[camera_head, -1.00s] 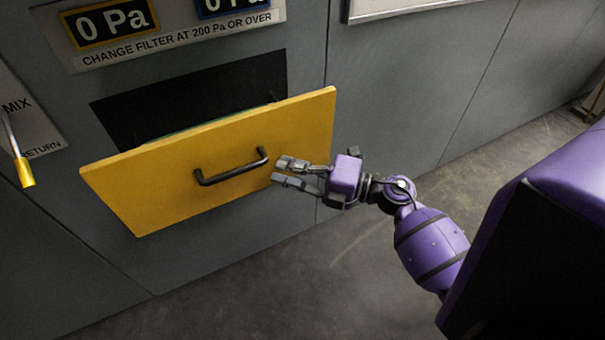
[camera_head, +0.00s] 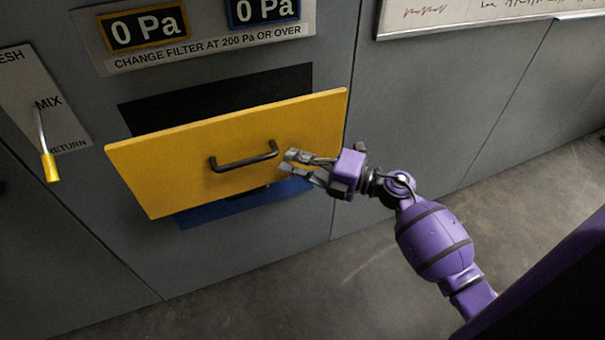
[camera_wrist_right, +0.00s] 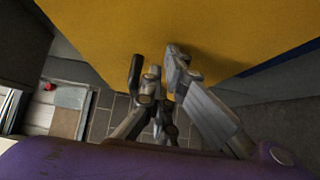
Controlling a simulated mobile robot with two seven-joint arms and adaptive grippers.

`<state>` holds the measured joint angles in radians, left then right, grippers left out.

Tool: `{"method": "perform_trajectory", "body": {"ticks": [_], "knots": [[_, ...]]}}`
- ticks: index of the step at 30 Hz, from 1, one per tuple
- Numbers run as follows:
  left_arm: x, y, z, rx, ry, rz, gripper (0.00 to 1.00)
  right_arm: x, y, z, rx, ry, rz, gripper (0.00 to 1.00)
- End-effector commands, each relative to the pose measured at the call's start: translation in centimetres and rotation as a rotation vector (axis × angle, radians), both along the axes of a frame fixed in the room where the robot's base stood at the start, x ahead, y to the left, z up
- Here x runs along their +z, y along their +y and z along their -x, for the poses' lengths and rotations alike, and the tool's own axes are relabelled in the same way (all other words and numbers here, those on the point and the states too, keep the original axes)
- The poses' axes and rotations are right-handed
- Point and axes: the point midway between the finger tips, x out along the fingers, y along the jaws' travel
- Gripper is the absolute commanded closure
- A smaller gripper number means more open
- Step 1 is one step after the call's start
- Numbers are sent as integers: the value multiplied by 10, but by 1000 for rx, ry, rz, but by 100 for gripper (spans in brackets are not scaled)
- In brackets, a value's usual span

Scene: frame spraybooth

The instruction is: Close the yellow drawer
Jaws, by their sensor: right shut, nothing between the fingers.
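The yellow drawer (camera_head: 200,140) stands part-way out of the grey cabinet, with a dark opening (camera_head: 225,92) showing above its front. Its black bar handle (camera_head: 245,160) is in the middle of the front. My right gripper (camera_head: 291,164) is at the right part of the drawer front, just right of the handle, with its fingers pointing at the panel. It is shut and empty. In the right wrist view the fingers (camera_wrist_right: 160,70) are close to the yellow front (camera_wrist_right: 190,30); I cannot tell whether they touch it. My left gripper is not in view.
A blue panel (camera_head: 240,204) shows below the drawer front. Pressure displays (camera_head: 142,27) and a filter label are above. A yellow-tipped lever (camera_head: 50,166) is on the left. A whiteboard (camera_head: 470,14) is at upper right. The floor (camera_head: 340,280) in front is clear.

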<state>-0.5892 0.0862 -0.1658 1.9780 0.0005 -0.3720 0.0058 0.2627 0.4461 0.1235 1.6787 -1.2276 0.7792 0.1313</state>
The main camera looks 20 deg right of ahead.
Motion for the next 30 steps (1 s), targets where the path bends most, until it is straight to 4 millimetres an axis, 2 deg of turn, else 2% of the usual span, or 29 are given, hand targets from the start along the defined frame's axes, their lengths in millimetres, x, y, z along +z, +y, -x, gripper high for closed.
{"method": "perform_trajectory", "body": {"ticks": [1, 6, 15, 21, 30], "knots": [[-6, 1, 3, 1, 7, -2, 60, -2, 0, -15, 0, -1, 2, 100], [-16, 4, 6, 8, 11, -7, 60, -4, 0, -60, 0, 1, 1, 100], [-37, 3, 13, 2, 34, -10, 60, -5, 0, -124, 0, 2, 1, 100], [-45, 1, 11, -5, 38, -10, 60, -3, 0, -149, -1, 1, -1, 100], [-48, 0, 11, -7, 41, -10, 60, 1, 0, -161, -2, -2, -1, 100]]}}
